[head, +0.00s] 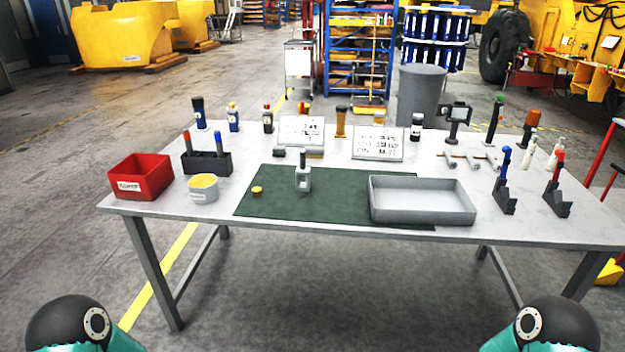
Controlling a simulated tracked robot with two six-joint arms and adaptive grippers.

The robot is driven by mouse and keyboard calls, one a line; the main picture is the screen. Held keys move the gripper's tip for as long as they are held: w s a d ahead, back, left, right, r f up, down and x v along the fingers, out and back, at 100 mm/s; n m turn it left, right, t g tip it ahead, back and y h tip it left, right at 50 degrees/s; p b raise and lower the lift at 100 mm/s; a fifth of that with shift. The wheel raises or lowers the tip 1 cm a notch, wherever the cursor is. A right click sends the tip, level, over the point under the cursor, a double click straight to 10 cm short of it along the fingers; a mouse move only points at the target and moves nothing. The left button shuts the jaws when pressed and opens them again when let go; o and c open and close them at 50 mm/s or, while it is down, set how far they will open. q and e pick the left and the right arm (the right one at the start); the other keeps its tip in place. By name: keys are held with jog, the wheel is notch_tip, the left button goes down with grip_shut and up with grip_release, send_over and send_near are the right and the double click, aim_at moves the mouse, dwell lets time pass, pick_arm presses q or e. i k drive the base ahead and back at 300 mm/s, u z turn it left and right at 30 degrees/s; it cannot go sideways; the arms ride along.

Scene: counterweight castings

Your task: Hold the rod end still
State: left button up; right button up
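A small grey metal piece (303,182) stands upright on the green mat (270,208) near the middle of the table. It looks like the rod end, though at this size I cannot make out its details. A small round yellow piece (257,190) lies on the mat to its left. Nothing of mine touches the rod end. Only rounded parts of my two arms show at the bottom corners. Neither of my grippers is in view.
On the white table (330,232), a red bin (140,178), a white cup (203,196) and a dark holder (206,168) stand left of the mat. A grey tray (422,216) overlaps its right side. Bottles and two sign boards line the back. The mat's front left is clear.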

aim_at(299, 186)
jog(key=u, duration=0.1)
jog(key=i, duration=0.95)
jog(key=z, duration=0.1)
